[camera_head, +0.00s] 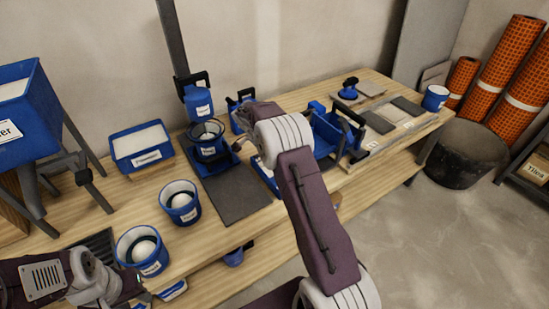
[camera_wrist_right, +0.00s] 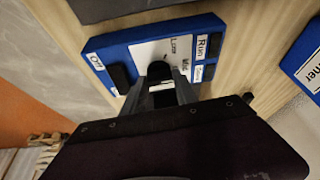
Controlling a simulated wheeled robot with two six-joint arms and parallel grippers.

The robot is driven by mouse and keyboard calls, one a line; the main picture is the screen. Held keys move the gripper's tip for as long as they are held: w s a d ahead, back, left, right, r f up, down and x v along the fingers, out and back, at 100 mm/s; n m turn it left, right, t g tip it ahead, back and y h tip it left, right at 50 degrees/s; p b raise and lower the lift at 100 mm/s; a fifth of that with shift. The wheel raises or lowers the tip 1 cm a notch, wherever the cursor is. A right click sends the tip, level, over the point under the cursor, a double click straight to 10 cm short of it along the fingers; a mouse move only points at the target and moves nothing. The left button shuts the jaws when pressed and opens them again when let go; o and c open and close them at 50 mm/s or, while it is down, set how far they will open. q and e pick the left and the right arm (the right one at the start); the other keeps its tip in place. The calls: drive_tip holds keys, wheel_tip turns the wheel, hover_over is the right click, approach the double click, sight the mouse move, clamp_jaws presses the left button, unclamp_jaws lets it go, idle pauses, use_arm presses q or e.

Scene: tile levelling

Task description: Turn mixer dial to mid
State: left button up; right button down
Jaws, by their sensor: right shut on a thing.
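The mixer's blue control panel (camera_wrist_right: 126,38) carries labels including Off, Low, Mid and Run. Its black dial knob (camera_wrist_right: 160,70) is between the fingertips of my right gripper (camera_wrist_right: 161,82), which is shut on it. The knob's exact pointing direction is hard to make out. In the head view my right arm covers most of the panel (camera_head: 264,172) and the gripper tips. The blue mixer head (camera_head: 199,102) hangs on a dark post over a bucket (camera_head: 207,140). My left gripper (camera_head: 134,286) is at the lower left beside a bucket; its jaw opening is unclear.
Two labelled blue buckets (camera_head: 180,203) (camera_head: 143,251) and a blue tub (camera_head: 141,146) stand on the wooden bench at left. A dark mat (camera_head: 235,192) lies before the mixer. Blue holders (camera_head: 331,130) and tiles (camera_head: 378,122) are at right. Orange rolls (camera_head: 514,65) stand beyond the bench.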

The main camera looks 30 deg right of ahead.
drive_tip(key=shift+m, duration=0.4)
drive_tip(key=c, duration=1)
unclamp_jaws()
drive_tip(key=shift+o, duration=0.2)
drive_tip(key=p+v, duration=0.2)
drive_tip(key=v, duration=0.7)
drive_tip(key=shift+p, duration=0.35)
drive_tip(key=shift+w, duration=0.15)
